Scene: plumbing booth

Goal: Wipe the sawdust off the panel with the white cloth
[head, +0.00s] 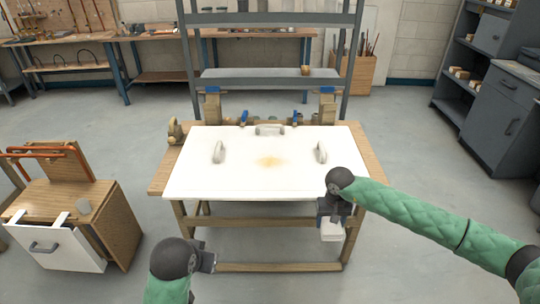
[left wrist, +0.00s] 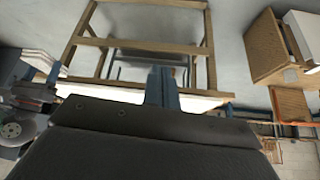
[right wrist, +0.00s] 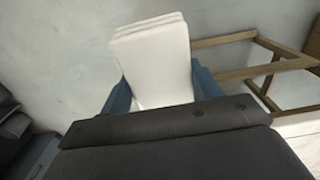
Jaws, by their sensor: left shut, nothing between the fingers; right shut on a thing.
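The white panel (head: 235,170) lies flat on a wooden table, with grey handles near its left, right and back edges. A tan patch of sawdust (head: 269,161) lies near its middle. My right gripper (head: 332,215) is shut on the folded white cloth (head: 332,232), in front of the panel's front right corner. The cloth (right wrist: 155,60) also shows between the blue fingers in the right wrist view. My left gripper (head: 208,262) is shut and empty, low in front of the table. Its blue fingers (left wrist: 162,88) show together in the left wrist view.
The wooden table (head: 372,170) has clamps and blue-handled fittings (head: 244,118) along its back, below a grey metal frame (head: 270,82). A wooden cabinet (head: 120,225) with an open white drawer stands at left. Grey shelving (head: 490,110) stands at right. Open floor surrounds the table.

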